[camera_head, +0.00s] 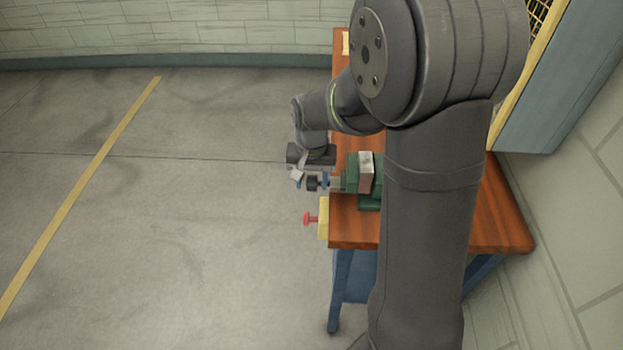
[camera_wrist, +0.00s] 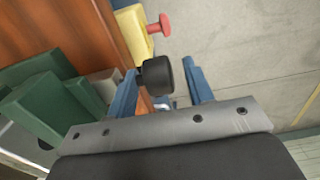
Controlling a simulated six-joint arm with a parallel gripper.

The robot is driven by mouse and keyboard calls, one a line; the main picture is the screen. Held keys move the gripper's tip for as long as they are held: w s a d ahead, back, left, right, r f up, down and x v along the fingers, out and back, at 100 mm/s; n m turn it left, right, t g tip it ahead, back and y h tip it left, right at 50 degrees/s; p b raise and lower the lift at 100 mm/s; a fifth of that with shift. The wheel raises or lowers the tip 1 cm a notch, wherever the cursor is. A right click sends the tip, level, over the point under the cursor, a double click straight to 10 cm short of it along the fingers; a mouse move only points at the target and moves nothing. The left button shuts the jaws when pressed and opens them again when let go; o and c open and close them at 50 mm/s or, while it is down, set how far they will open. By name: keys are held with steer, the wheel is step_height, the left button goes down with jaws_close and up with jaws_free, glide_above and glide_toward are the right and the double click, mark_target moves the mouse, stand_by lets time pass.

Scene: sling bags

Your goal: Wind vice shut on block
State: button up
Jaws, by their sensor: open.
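The green vice (camera_head: 352,174) stands on the left edge of the wooden bench; its green jaws (camera_wrist: 40,105) show at the left of the wrist view. A pale-topped block (camera_head: 366,166) stands between the jaws in the head view; I cannot tell whether both jaws touch it. A black knob (camera_wrist: 158,76) sits at the outer end of the vice's grey shaft (camera_wrist: 106,82), past the bench edge. My gripper (camera_wrist: 162,74) is open, with one blue finger on each side of the knob and a visible gap at the right finger.
Floor left of the bench is clear. A blue-grey cabinet (camera_head: 545,90) stands behind at right.

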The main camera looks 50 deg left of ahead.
steer(key=c, duration=1)
steer(key=shift+s, duration=0.1)
steer(key=shift+s+d+t+y, duration=0.1)
steer(key=shift+d+t+y, duration=0.05)
steer(key=shift+t+y, duration=0.65)
steer(key=shift+f+t+y, duration=0.1)
steer(key=shift+t+y, duration=0.6)
steer(key=shift+s+d+t+y, duration=0.1)
steer(key=shift+t+y, duration=0.7)
steer(key=o, duration=1)
